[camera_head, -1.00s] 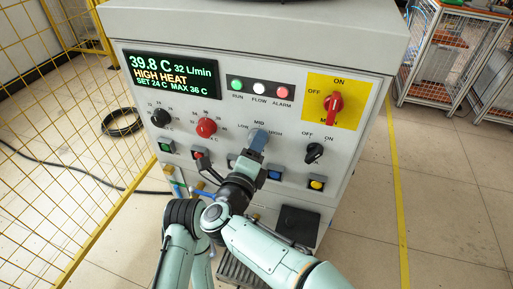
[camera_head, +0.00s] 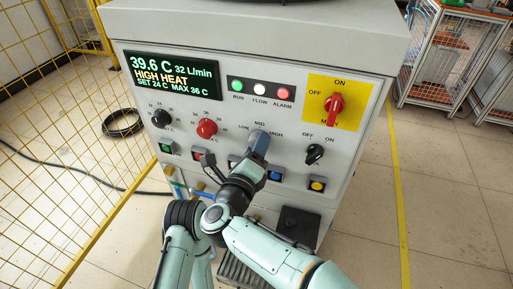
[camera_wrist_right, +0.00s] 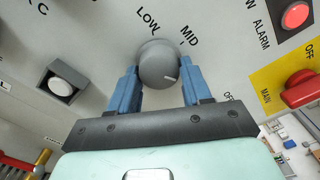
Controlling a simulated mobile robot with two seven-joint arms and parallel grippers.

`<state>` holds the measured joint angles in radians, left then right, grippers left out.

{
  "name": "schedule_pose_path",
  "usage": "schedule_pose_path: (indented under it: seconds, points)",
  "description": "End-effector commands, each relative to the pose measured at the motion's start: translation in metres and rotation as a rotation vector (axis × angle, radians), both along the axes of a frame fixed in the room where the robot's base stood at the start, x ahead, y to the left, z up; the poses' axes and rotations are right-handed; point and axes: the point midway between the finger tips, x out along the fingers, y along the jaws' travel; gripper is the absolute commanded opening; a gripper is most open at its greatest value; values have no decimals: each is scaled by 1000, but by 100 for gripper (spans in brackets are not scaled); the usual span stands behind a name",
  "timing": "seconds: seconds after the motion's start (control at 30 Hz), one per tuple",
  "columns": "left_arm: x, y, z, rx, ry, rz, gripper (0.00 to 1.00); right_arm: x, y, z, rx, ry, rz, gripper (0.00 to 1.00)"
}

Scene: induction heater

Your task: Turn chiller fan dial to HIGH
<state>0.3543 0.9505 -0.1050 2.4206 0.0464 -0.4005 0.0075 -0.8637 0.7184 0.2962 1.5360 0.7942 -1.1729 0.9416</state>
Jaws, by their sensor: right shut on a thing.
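The grey chiller fan dial (camera_head: 257,134) is on the front panel, below the LOW, MID and HIGH labels. My right gripper (camera_head: 258,146) is shut on it, mostly covering it in the head view. In the right wrist view, the dial (camera_wrist_right: 158,62) sits between the two blue fingers of my right gripper (camera_wrist_right: 160,82).
A red knob (camera_head: 207,128) and a black knob (camera_head: 161,118) are left of the dial. A black OFF/ON switch (camera_head: 314,153) and the red main switch (camera_head: 334,103) are to the right. Several push buttons lie below. The display (camera_head: 172,76) reads 39.6 C and HIGH HEAT. A yellow fence (camera_head: 60,150) stands left.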

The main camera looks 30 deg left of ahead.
Motion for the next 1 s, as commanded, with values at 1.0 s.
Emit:
schedule_pose_path:
  seconds: [1.0]
  points:
    - [34,-4,17,6,-112,-13,0,-105,-25,3,1,-4,3,72]
